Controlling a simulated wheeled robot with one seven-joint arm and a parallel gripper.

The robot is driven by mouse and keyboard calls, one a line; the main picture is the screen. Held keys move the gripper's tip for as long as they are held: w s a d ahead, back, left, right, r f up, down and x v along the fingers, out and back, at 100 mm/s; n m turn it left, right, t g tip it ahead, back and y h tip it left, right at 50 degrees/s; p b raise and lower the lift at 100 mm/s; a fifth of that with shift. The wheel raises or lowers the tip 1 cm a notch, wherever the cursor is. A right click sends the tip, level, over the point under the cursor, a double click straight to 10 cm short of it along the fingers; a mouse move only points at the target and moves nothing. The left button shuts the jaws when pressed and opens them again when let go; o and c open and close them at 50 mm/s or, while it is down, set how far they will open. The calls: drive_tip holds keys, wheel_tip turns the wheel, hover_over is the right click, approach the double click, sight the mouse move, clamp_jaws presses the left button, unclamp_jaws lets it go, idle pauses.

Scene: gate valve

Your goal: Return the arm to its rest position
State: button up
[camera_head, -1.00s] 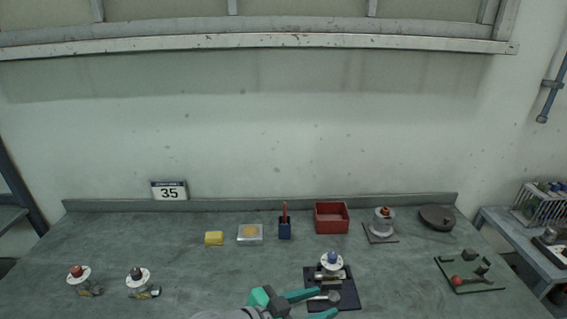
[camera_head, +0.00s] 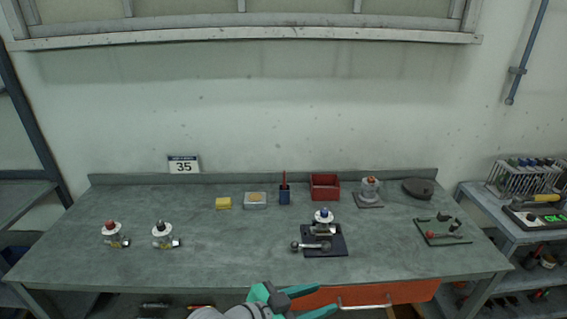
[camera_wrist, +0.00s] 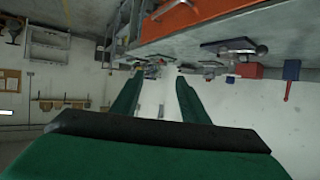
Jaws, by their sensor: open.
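My gripper (camera_head: 318,300) shows at the bottom of the head view, with two teal fingers spread apart and nothing between them. It is in front of the workbench's near edge, apart from everything on the top. In the wrist view its green fingers (camera_wrist: 156,98) are open and empty, and the room appears upside down. The gate valve with a blue top (camera_head: 323,218) stands on a dark mat (camera_head: 338,243) on the bench. A metal piece with a round end (camera_head: 297,246) lies at the mat's left edge.
Two similar valves, one red-topped (camera_head: 113,233) and one dark-topped (camera_head: 162,233), stand at the left. An orange drawer (camera_head: 400,291) is below the bench edge.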

drive_tip(key=s+a+f+n+t+y, duration=0.35)
drive_tip(key=f+n, duration=0.25)
drive_tip(key=f, duration=0.4)
drive_tip(key=s+a+f+n+t+y, duration=0.2)
drive_tip(key=s+f+n+y, duration=0.25)
drive_tip(key=f, duration=0.55)
drive_tip(key=s+a+f+n+y, duration=0.2)
drive_tip(key=s+a+y, duration=0.1)
drive_tip(key=s, duration=0.7)
drive_tip(key=s+r+t, duration=0.1)
drive_tip(key=s+r, duration=0.1)
drive_tip(key=s, duration=0.3)
drive_tip(key=s+d+r+t, duration=0.1)
drive_tip(key=s+r, duration=0.2)
drive_tip(key=s, duration=0.3)
drive_tip(key=shift+s+r+m+t+y, duration=0.2)
drive_tip(key=shift+r+m+t+y, duration=0.15)
drive_tip(key=shift+m, duration=0.1)
drive_tip(key=shift+c, duration=0.6)
